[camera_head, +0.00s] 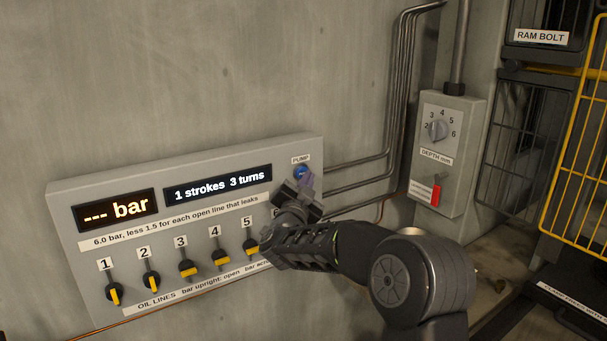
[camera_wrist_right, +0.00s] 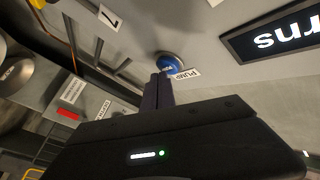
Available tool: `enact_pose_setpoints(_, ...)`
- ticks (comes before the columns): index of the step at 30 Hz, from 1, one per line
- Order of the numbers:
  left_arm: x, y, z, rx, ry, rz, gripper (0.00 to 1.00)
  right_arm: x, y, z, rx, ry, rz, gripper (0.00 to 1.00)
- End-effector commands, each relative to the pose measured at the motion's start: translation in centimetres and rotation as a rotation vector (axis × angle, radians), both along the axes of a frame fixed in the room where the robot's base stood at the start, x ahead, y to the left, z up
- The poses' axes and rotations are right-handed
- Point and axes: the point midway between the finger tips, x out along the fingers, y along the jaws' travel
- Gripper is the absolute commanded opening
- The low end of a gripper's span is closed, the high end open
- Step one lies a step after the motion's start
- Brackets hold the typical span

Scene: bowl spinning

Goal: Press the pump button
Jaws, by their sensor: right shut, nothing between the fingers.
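The blue pump button (camera_head: 301,171) sits at the upper right of the grey wall panel, under a PUMP label. It also shows in the right wrist view (camera_wrist_right: 169,66), round with a metal rim. My right gripper (camera_head: 306,184) is shut and empty, with its fingertips at the lower edge of the button. In the right wrist view its closed fingers (camera_wrist_right: 158,85) point at the button and cover part of its lower left side. I cannot tell whether they touch it. My left gripper is not in view.
The panel (camera_head: 190,160) has displays reading "--- bar" and "1 strokes 3 turns". A row of numbered yellow-handled oil line levers (camera_head: 186,269) runs below, close to my right arm. A depth dial box (camera_head: 446,150) with a red switch and wall pipes (camera_head: 362,160) are to the right.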

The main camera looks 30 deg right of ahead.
Motion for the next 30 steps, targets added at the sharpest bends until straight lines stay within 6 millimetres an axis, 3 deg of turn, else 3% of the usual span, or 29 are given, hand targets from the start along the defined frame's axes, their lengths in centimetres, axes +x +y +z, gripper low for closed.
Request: enact_pose_setpoints(30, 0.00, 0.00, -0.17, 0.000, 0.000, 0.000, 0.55, 0.91, -0.02, 0.02, 0.001, 0.001, 0.001, 0.00)
